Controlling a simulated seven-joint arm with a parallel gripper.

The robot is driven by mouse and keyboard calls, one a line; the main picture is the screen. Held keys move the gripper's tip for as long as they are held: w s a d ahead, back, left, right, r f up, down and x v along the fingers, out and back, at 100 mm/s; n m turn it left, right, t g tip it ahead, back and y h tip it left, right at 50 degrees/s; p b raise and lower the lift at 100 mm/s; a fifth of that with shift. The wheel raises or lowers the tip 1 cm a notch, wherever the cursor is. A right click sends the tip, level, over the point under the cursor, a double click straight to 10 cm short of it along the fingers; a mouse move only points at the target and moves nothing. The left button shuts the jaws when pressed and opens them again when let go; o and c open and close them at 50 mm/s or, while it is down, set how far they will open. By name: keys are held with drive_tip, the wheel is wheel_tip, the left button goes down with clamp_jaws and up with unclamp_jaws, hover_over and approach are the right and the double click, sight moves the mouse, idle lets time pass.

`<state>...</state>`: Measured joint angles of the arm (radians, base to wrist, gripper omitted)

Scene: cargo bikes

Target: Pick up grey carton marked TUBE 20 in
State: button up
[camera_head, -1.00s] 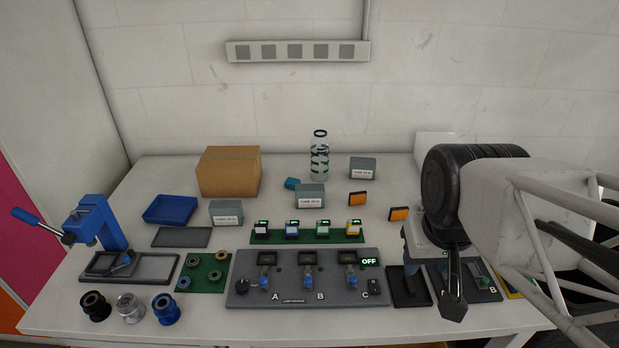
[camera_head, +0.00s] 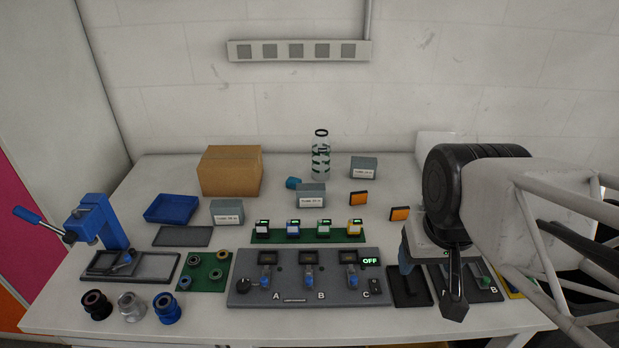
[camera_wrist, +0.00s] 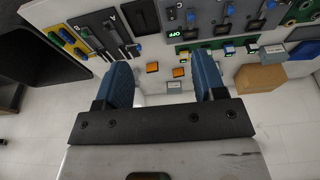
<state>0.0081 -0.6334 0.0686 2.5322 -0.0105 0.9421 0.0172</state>
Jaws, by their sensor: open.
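Three grey cartons with white labels stand on the table: a left carton (camera_head: 227,212), a middle carton (camera_head: 311,196) and a far right carton (camera_head: 364,168). Each label seems to start with TUBE, but the numbers are too blurred to tell which reads 20 in. In the wrist view a grey carton (camera_wrist: 177,88) shows between the fingers, beyond them and apart. My gripper (camera_wrist: 160,65) is open and empty, its two blue fingers wide apart. In the head view it is over the right side of the table, right of all three cartons, largely hidden by my arm.
A brown box (camera_head: 230,172), a clear bottle (camera_head: 320,155) and a blue cylinder (camera_head: 293,183) stand near the cartons. Two orange blocks (camera_head: 358,199) (camera_head: 400,214) lie to the right. A control panel (camera_head: 300,290) and a blue tray (camera_head: 171,209) occupy other parts of the table.

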drive_tip(key=shift+o, duration=1)
drive_tip(key=w+a+f+m+g+y, duration=0.1)
drive_tip(key=w+a+f+m+y, duration=0.15)
drive_tip(key=w, duration=0.65)
drive_tip(key=w+a+f+m+g+y, duration=0.15)
drive_tip(key=w+m, duration=0.25)
drive_tip(key=w, duration=0.5)
drive_tip(key=w+a+f+m+g+y, duration=0.1)
drive_tip(key=w+a+m+y, duration=0.2)
drive_tip(key=w, duration=0.6)
drive_tip(key=w+a+f+m+y, duration=0.1)
drive_tip(key=w+f+m+y, duration=0.2)
drive_tip(key=w+f, duration=0.5)
drive_tip(key=w+a+f+m+y, duration=0.1)
drive_tip(key=w+f+m+y, duration=0.2)
drive_tip(key=w, duration=1.2)
wheel_tip(320, 180, down, 5)
drive_tip(key=shift+f+m+t+y, duration=0.1)
drive_tip(key=shift+m+t+y, duration=0.3)
drive_tip(key=shift+m, duration=0.65)
